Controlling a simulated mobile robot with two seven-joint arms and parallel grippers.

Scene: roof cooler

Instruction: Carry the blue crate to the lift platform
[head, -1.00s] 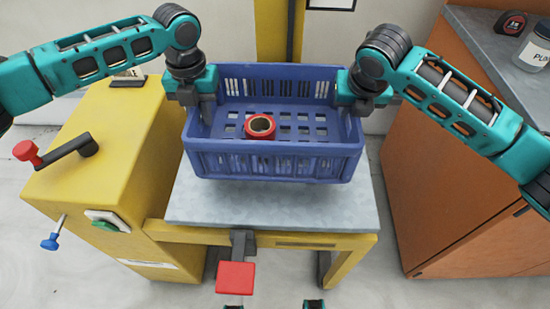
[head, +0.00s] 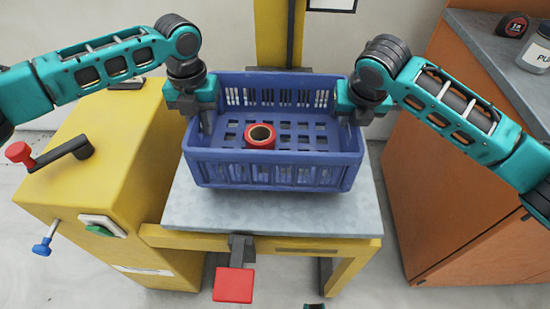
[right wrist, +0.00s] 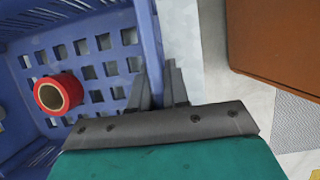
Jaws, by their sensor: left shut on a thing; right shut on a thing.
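The blue crate (head: 275,173) is over the grey lift platform (head: 260,218) in the head view, roughly level. A shadow lies under its front edge; I cannot tell whether it touches the platform. A red roll (head: 260,136) lies inside the crate. My left gripper (head: 206,112) is shut on the crate's left side wall. My right gripper (head: 356,112) is shut on its right side wall. The right wrist view shows the right gripper's fingers (right wrist: 160,88) at the crate wall (right wrist: 150,35), with the red roll (right wrist: 57,94) to the left.
A yellow cabinet (head: 100,165) with a red-knobbed crank (head: 50,152) stands left of the platform. A red pedal (head: 233,285) sticks out in front. An orange cabinet (head: 430,190) stands at the right, with a tape measure (head: 512,25) and a jar (head: 537,50) on top. A yellow column (head: 272,35) rises behind.

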